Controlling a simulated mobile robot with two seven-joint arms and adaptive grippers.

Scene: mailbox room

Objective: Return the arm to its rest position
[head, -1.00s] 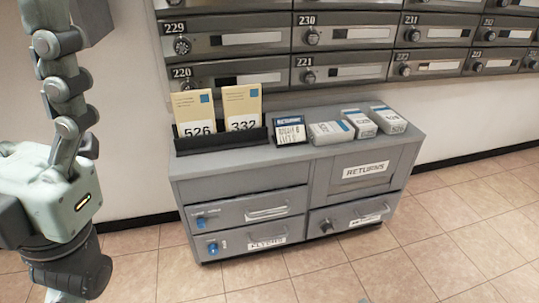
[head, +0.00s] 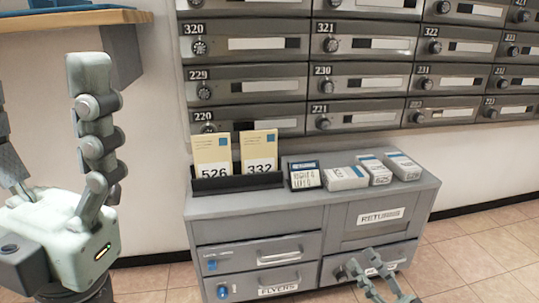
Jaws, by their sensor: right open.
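My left gripper (head: 48,110) is large and close at the left edge, with a pale palm and fingers pointing up. One jointed grey finger stands upright; the other is partly cut off by the edge. The fingers are spread apart with nothing between them. My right gripper (head: 380,275) shows only as thin grey-green fingers at the bottom right, in front of the lower right drawer. They are apart and hold nothing visible; the rest is cut off by the bottom edge.
A grey cabinet (head: 340,205) with drawers stands against the wall. On it are a black holder (head: 230,183) with cards 526 and 332, a small sign (head: 305,176) and several white bundles (head: 346,177). Mailboxes (head: 268,76) hang above. A wooden shelf (head: 70,18) is upper left.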

